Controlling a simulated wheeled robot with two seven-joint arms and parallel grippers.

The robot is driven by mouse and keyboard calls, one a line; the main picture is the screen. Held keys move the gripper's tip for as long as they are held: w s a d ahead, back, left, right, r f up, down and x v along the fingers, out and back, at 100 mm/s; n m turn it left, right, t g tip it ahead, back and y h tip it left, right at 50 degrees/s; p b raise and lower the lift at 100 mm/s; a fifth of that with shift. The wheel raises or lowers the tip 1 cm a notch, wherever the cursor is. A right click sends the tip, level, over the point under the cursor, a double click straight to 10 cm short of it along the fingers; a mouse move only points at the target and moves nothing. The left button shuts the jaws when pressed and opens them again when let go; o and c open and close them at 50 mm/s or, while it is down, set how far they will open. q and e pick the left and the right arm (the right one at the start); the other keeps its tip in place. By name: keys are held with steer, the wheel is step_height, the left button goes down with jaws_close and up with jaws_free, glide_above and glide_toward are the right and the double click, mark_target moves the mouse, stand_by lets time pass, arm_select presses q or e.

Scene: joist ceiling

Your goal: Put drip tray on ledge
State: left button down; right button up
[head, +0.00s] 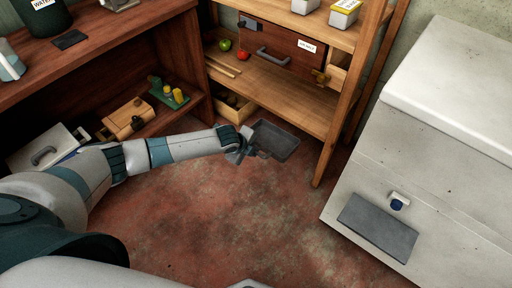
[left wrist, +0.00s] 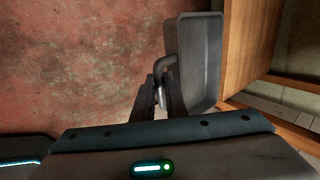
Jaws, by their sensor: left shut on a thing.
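The drip tray (head: 277,140) is a dark grey shallow rectangular tray. My left gripper (head: 244,150) is shut on its bent handle and holds it out in front of the wooden shelf. In the left wrist view the tray (left wrist: 207,62) extends up and right from the fingers (left wrist: 162,95), with the handle between them. A flat dark grey ledge (head: 377,228) is on the front of the pale cabinet at the right, below a small spout with a blue front (head: 399,202). It is apart from the tray. My right gripper is not in view.
The wooden shelf (head: 290,95) with a drawer, a green apple (head: 225,45) and a red one (head: 243,55) stands behind the tray. Its front post (head: 335,135) is between tray and pale cabinet (head: 440,130). A brown bench (head: 110,50) is at left. Red floor lies clear between.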

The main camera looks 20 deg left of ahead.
arm_select(q)
steer(key=s+d+r+n+y, duration=0.1)
steer(key=d+r+n+y, duration=0.2)
steer(key=d+r+n, duration=0.4)
steer(key=d+r+n+y, duration=0.2)
steer(key=d+r, duration=0.2)
steer(key=r, duration=0.6)
steer(key=s+a+r+n+g+y, duration=0.1)
steer(key=s+a+r+n+g, duration=0.2)
steer(key=r, duration=0.6)
steer(key=s+a+r+n+g+y, duration=0.2)
steer(key=s+a+r+n+g, duration=0.1)
steer(key=s+a+r+n, duration=0.2)
step_height(320, 180, up, 5)
steer(key=s+n, duration=0.2)
steer(key=n, duration=0.2)
steer(key=shift+s+y, duration=0.2)
steer(key=shift+y, duration=0.1)
steer(key=shift+d+f, duration=0.1)
